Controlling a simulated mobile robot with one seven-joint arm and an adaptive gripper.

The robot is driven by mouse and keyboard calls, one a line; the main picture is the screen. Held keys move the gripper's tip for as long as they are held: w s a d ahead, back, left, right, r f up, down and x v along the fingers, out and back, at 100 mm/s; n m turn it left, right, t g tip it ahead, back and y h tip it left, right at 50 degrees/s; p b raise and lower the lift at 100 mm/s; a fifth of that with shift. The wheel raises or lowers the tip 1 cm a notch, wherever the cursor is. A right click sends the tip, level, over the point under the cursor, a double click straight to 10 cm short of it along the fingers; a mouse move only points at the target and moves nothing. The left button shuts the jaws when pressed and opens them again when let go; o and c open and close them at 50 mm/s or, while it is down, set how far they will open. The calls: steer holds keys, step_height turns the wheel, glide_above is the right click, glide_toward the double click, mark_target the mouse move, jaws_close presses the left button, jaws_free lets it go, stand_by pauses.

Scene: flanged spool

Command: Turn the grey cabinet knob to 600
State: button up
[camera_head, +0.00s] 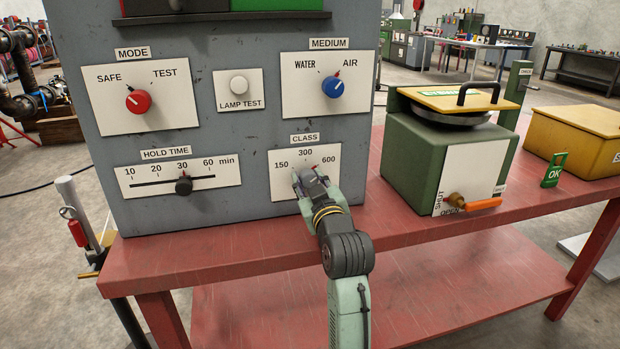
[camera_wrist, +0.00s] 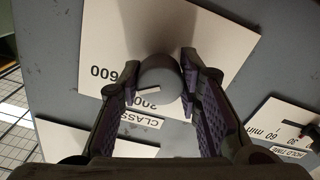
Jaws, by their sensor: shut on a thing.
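The grey knob (camera_wrist: 160,78) sits on the white CLASS plate (camera_head: 326,154) on the front of the grey cabinet (camera_head: 240,130). The plate is marked 150, 300 and 600. My gripper (camera_head: 309,178) is at the knob, its two fingers (camera_wrist: 160,68) on either side and shut on it. In the head view the fingers hide most of the knob. A small red mark shows at its top, toward the right, between 300 and 600. In the wrist view a light mark shows by the knob near the 300 label. The exact pointer angle is hard to tell.
The HOLD TIME slider (camera_head: 183,186) is left of the knob. The red MODE knob (camera_head: 138,101) and blue MEDIUM knob (camera_head: 332,87) are above. A green box (camera_head: 412,160) with an orange-handled valve (camera_head: 484,204) stands right on the red bench (camera_head: 430,235).

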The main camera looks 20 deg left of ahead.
steer(key=shift+m, duration=0.5)
steer(key=o, duration=1.1)
steer(key=shift+o, duration=0.2)
steer(key=v, duration=1.2)
steer(key=shift+w, duration=0.1)
